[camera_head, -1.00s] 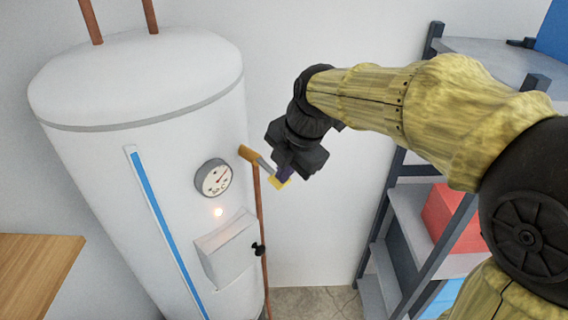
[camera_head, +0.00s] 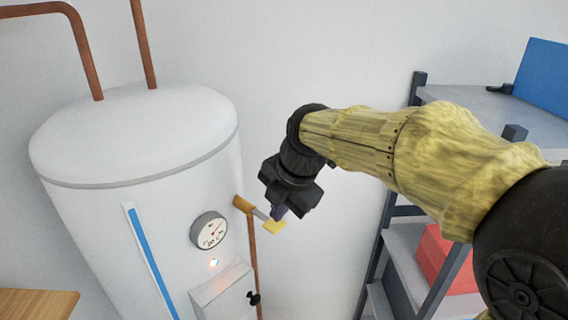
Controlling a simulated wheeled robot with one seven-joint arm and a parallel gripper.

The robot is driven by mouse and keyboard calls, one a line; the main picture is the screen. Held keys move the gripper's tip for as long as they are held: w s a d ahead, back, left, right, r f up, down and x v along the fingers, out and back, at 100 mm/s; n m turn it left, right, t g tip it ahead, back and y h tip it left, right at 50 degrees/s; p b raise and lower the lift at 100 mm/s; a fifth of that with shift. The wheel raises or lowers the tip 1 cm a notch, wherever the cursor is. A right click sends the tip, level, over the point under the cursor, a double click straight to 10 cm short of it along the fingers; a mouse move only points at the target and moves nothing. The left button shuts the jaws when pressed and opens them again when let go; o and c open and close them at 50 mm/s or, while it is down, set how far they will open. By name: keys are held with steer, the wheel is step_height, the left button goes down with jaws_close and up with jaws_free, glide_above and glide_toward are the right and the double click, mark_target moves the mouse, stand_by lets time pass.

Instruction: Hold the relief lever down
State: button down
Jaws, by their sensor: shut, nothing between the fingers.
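The relief lever (camera_head: 273,227) has a yellow tip and a short grey shaft. It sticks out from a brass fitting (camera_head: 243,204) on the right side of the white water tank (camera_head: 135,135). My gripper (camera_head: 279,212) is shut and empty, pointing down at the lever. Its purple-tinted fingertips are right at the lever, close above the yellow tip. I cannot tell for sure whether they touch it. The lever slants down to the right.
A round gauge (camera_head: 209,231), a small glowing light (camera_head: 214,262) and a grey box with a black knob (camera_head: 254,298) are on the tank front. A copper pipe runs down below the fitting. A shelf rack (camera_head: 405,240) with a red box (camera_head: 444,262) stands at the right.

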steer(key=shift+p+v, duration=0.4)
steer(key=shift+v, duration=0.55)
step_height(320, 180, up, 10)
steer(key=b, duration=0.2)
steer(key=shift+s+d+f, duration=0.2)
steer(key=shift+s+d, duration=0.2)
steer(key=shift+d, duration=0.1)
steer(key=s+d+f+m+h, duration=0.1)
steer(key=d+f+m, duration=0.6)
steer(key=f+m, duration=0.4)
steer(key=s+d+f+m+h, duration=0.1)
steer(key=d+f+m+h, duration=0.1)
steer(key=d+f+m, duration=0.7)
steer(key=s+d+f+m, duration=0.3)
steer(key=s+f+m, duration=0.3)
steer(key=f+m, duration=0.2)
steer(key=shift+s+f+m, duration=0.3)
steer(key=shift+s+f, duration=0.05)
steer(key=shift+f, duration=0.65)
steer(key=shift+w+a, duration=0.1)
